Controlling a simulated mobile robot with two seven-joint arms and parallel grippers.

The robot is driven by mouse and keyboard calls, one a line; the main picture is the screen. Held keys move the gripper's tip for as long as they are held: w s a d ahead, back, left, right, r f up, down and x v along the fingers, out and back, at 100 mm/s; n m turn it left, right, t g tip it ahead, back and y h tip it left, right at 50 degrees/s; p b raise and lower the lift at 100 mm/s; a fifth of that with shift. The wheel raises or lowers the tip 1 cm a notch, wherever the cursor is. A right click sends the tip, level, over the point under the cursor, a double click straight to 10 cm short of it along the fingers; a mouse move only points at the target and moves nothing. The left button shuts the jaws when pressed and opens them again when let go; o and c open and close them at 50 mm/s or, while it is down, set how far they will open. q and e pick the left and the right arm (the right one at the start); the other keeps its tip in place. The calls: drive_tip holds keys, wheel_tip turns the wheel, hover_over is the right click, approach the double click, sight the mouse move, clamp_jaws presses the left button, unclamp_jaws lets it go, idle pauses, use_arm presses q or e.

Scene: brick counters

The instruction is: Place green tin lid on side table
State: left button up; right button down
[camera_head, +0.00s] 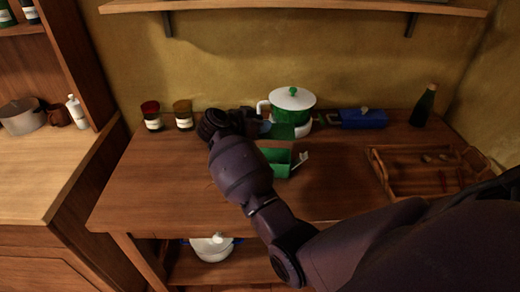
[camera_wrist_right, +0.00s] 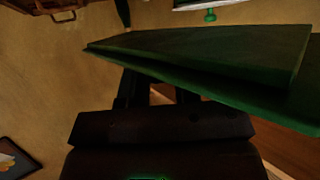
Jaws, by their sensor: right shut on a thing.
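The green tin lid (camera_head: 284,131) is held at the far end of my right arm, above the back half of the wooden table (camera_head: 165,185). My right gripper (camera_head: 262,124) is shut on the lid. In the right wrist view the lid (camera_wrist_right: 205,58) fills the upper right as a flat, dark green slab, and the dark gripper fingers (camera_wrist_right: 150,93) meet its edge. An open green tin (camera_head: 275,160) stands on the table just in front of the lid, partly hidden by my right arm. A small white piece shows at its right side. My left gripper is not in view.
Behind the lid stands a white-and-green lidded pot (camera_head: 291,104). A blue box (camera_head: 363,118), a dark bottle (camera_head: 424,106) and a wooden tray (camera_head: 385,178) are to the right. Red (camera_head: 151,115) and amber (camera_head: 183,114) jars stand at the back left. The table's left front is clear.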

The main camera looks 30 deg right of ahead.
wheel_tip(320, 180, down, 9)
drive_tip(key=shift+f, duration=0.1)
idle(0.4)
drive_tip(key=c, duration=0.9)
unclamp_jaws()
drive_tip(key=shift+o, duration=0.2)
